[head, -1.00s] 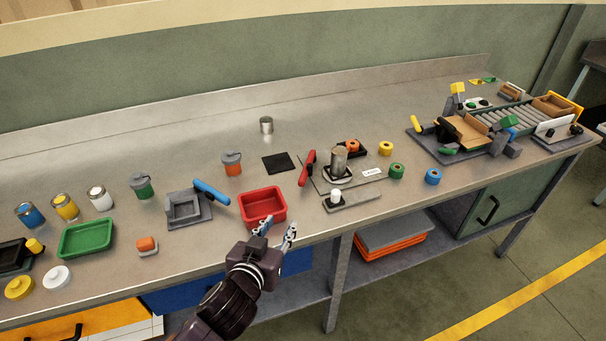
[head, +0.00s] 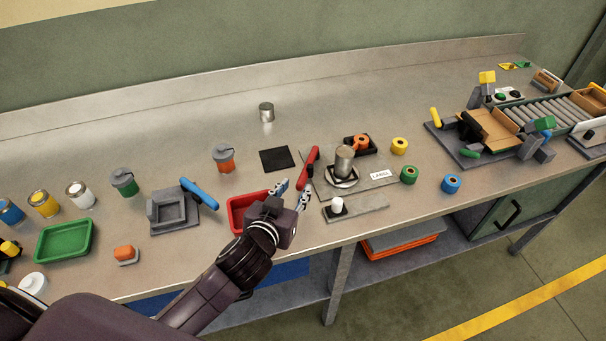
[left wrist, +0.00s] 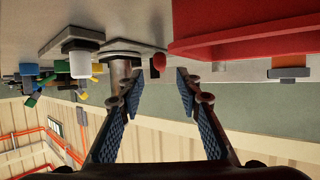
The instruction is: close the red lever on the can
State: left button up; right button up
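The metal can (head: 344,160) stands upright on a round seat on a grey plate with a label. The red lever (head: 308,168) rises on the left side of the can, tilted up and apart from it. My left gripper (head: 291,195) is open and empty, just left of and in front of the lever, above the right edge of the red tray. In the left wrist view, seen upside down, the open fingers (left wrist: 158,95) have the lever's red end (left wrist: 158,62) beyond and between them, and the can (left wrist: 121,72) to the left. My right gripper is not in view.
The red tray (head: 236,222) lies under my left gripper. A white knob (head: 337,205) on a grey plate stands in front of the can. Orange (head: 361,143), yellow and green rolls stand behind and right of it. A blue lever (head: 199,190) is at the left.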

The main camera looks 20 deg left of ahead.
aim_at(301, 181)
pick_arm(q)
jog(key=x, duration=0.3)
jog(key=shift+w+p, duration=0.3)
jog(key=shift+p, duration=0.05)
jog(key=shift+x, duration=1.2)
jog(key=shift+f, duration=0.1)
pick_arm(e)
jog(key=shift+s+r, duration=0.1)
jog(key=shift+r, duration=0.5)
pick_arm(q)
grip_shut()
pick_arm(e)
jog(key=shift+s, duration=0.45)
